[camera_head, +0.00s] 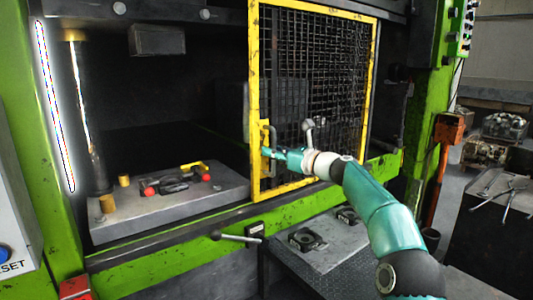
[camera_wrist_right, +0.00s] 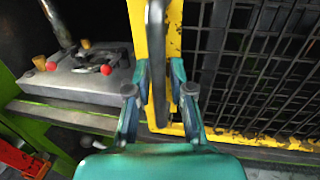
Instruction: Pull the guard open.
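The guard (camera_head: 313,98) is a yellow-framed panel of dark wire mesh across the right part of the press opening. The left part of the opening is uncovered. My right gripper (camera_head: 267,152) is at this handle. In the right wrist view, its two teal fingers (camera_wrist_right: 160,68) stand on either side of the handle bar (camera_wrist_right: 156,30) and appear shut on it. The fingertips partly hide the contact. My left gripper is not in view.
A grey die block (camera_head: 165,210) with a red-knobbed fixture (camera_head: 175,180) sits in the uncovered left part. A green press beam (camera_head: 170,262) runs below the guard, with a lever (camera_head: 235,238) sticking out. A green post (camera_head: 425,130) with an orange box stands at right.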

